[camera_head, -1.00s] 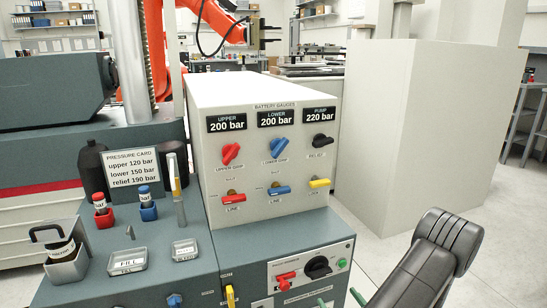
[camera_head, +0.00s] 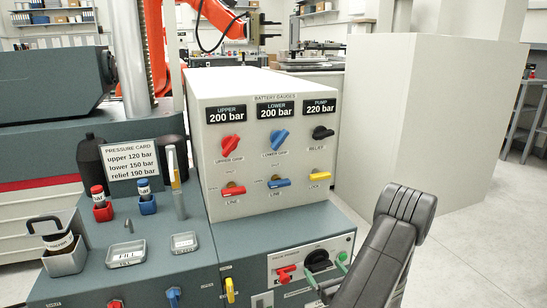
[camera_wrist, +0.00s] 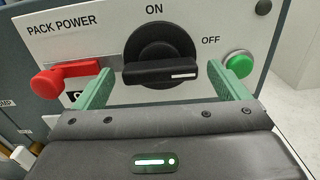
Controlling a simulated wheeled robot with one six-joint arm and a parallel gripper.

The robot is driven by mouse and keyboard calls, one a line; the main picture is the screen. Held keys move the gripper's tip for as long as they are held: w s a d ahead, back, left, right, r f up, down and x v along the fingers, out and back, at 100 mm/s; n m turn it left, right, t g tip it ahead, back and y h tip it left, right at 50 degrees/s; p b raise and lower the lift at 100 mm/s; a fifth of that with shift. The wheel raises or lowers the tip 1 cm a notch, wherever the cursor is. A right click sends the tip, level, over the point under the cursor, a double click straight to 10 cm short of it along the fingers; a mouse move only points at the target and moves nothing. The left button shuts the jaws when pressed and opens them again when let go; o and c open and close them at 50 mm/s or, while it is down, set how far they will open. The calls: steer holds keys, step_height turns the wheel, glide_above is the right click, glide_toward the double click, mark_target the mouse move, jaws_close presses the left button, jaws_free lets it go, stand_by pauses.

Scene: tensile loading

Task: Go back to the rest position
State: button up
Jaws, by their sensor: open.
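My gripper (camera_head: 326,270) is at the lower right in the head view, in front of the lower panel. Its green fingers are apart, and in the wrist view my gripper (camera_wrist: 166,78) frames a black rotary knob (camera_wrist: 160,50) marked PACK POWER. The knob's bar, with a white mark, points right toward OFF. It also shows in the head view (camera_head: 317,257). Nothing appears gripped; I cannot tell whether the fingers touch the knob.
A red lever (camera_wrist: 62,78) is left of the knob and a green button (camera_wrist: 239,64) right of it. Above stands the gauge box (camera_head: 262,160) with coloured handles. A console with small trays (camera_head: 126,254) lies left.

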steer(key=n, duration=0.2)
steer(key=n+b, duration=0.1)
steer(key=n, duration=0.2)
steer(key=shift+w+a+f+n+b, duration=0.1)
steer(key=shift+w+n+b, duration=0.15)
steer(key=shift+n+b, duration=0.05)
steer(key=n, duration=0.6)
steer(key=shift+b, duration=0.35)
steer(key=shift+n, duration=0.4)
steer(key=shift+p+v, duration=0.45)
steer(key=shift+v, duration=1.55)
